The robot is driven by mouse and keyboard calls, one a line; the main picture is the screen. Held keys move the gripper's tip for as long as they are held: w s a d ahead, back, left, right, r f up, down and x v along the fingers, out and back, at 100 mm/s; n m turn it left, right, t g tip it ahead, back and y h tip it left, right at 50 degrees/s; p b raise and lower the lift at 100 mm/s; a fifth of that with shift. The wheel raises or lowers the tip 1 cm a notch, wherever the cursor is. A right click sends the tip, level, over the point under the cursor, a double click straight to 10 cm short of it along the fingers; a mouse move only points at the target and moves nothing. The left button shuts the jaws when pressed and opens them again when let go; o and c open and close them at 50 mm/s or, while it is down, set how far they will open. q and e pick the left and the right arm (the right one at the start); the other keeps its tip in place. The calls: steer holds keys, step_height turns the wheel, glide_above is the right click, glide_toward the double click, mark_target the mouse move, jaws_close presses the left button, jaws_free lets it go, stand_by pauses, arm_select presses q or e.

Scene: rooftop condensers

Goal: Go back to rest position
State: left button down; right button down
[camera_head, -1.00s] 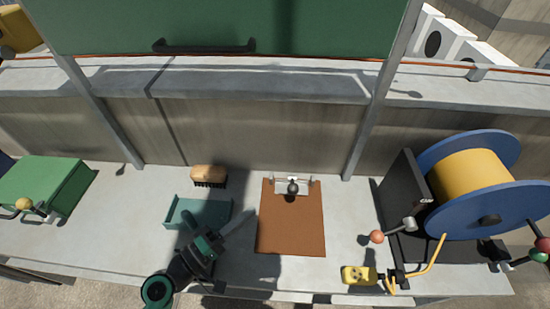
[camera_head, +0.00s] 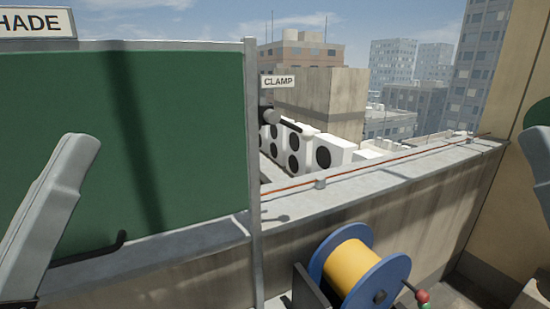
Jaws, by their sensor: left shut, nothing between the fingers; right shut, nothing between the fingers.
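Neither gripper shows in the current head view. A pale grey link of my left arm (camera_head: 48,215) rises at the left edge in front of the green board, its upper end tilted to the right. At the right edge a small part of my other arm (camera_head: 539,160) shows, cut off by the frame. The jaws of both arms are out of the picture.
A green board (camera_head: 170,140) in a grey frame stands at left. A blue reel with a yellow drum (camera_head: 352,272) stands at bottom centre-right. A parapet (camera_head: 375,185) crosses behind it. Fan units (camera_head: 296,142) and a CLAMP sign (camera_head: 278,82) are beyond.

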arm_select(q)
steer(key=a+r+y+p, duration=0.2)
steer(key=r+y+p, duration=0.1)
steer(key=r+p, duration=1.6)
steer(key=a+r+n+t+y+p, duration=0.1)
steer(key=r+y+p, duration=0.3)
steer(key=r+p, duration=1.4)
steer(key=shift+s+a+r+n+p, duration=0.3)
steer(key=shift+s+a+r+p, duration=0.1)
steer(key=shift+a+r, duration=0.3)
